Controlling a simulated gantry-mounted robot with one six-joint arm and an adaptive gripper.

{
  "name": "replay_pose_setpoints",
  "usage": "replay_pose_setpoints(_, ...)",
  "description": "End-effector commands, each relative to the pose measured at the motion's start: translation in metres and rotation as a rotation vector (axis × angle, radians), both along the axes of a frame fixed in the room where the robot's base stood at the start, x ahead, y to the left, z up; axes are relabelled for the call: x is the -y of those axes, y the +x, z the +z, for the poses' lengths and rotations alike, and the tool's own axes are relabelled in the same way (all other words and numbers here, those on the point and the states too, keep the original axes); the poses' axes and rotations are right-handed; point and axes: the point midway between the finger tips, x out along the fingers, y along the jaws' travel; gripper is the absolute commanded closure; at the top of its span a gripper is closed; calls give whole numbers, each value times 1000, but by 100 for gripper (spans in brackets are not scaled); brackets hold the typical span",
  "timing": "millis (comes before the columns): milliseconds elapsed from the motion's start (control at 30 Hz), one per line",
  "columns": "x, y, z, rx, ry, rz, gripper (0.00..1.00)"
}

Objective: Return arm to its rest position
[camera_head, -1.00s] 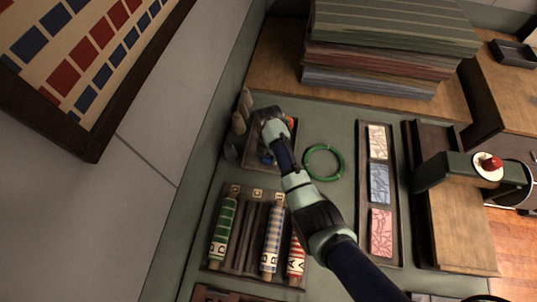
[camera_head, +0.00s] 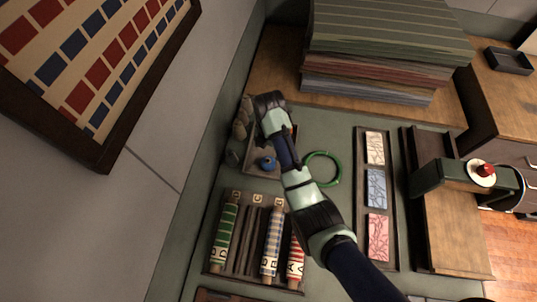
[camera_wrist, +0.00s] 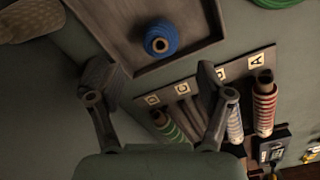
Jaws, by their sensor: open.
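My gripper (camera_wrist: 156,85) is open in the wrist view, with its two fingers spread apart and nothing between them. It hangs above the worktop, near the edge of a dark tray (camera_wrist: 186,53). A blue spool (camera_wrist: 172,32) stands in that tray, beyond the fingers and apart from them. In the head view my arm reaches from the lower right to above the tray, where the blue spool (camera_head: 267,163) shows. My wrist covers part of the tray, and the fingertips are hidden there.
A slotted rack (camera_head: 246,234) holds green, blue and red striped rolls below the tray. A green ring (camera_head: 336,181) lies right of my arm. A swatch tray (camera_head: 362,150) and stacked cloth (camera_head: 375,92) stand farther off. The wall is at left.

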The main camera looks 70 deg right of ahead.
Motion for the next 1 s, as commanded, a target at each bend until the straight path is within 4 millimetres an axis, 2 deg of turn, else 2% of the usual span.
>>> replay_pose_setpoints(33,0,0,11,2,-1,0,22)
replay_pose_setpoints(200,0,0,26,0,0,0,22)
replay_pose_setpoints(1000,0,-1,27,-1,1,-1,22)
